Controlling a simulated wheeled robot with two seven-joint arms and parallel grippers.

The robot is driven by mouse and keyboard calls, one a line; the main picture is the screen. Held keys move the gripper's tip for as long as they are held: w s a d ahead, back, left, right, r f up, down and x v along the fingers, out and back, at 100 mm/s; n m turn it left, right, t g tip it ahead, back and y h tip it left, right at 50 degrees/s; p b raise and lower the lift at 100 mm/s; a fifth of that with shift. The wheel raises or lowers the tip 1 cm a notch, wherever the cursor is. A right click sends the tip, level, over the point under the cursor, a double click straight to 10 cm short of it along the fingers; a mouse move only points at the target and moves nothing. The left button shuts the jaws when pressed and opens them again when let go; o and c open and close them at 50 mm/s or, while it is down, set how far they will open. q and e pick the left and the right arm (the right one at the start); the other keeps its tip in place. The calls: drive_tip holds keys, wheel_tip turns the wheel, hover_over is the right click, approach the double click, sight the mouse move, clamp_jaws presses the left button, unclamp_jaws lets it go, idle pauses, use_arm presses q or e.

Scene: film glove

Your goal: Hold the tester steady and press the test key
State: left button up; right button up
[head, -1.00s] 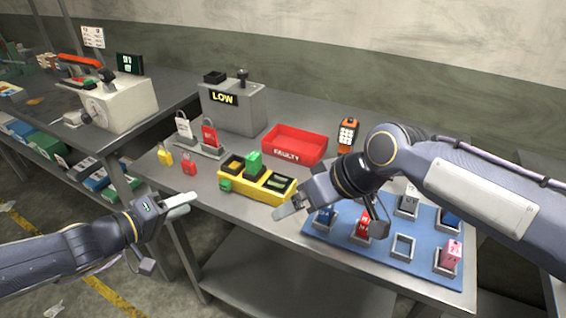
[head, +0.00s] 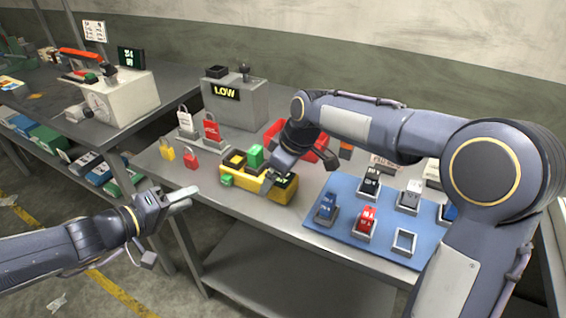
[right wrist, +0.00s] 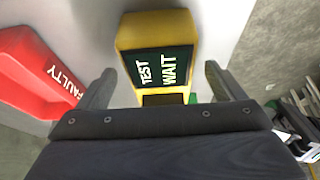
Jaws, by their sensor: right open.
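The yellow tester (head: 282,196) lies on the middle table, with a green block (head: 256,156) standing up from it and a small green piece (head: 226,181) at its left end. In the right wrist view the tester (right wrist: 130,32) shows a dark display (right wrist: 158,66) reading "TEST WAIT". My right gripper (head: 268,186) is over the tester's right part; its open fingers (right wrist: 158,85) flank the tester with gaps, apparently gripping nothing. My left gripper (head: 188,206) is off the table's front left edge, empty; its finger gap is unclear.
A red FAULTY bin (head: 274,133) stands behind the tester, partly hidden by my right arm. A grey LOW box (head: 238,108) is at the back. A blue mat (head: 345,187) with holders lies right.

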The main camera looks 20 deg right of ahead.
drive_tip(key=shift+x, duration=0.9)
drive_tip(key=shift+c, duration=0.3)
drive_tip(key=c, duration=1.2)
use_arm(q)
drive_tip(key=shift+c, duration=0.5)
use_arm(e)
drive_tip(key=shift+c, duration=0.7)
use_arm(q)
clamp_jaws()
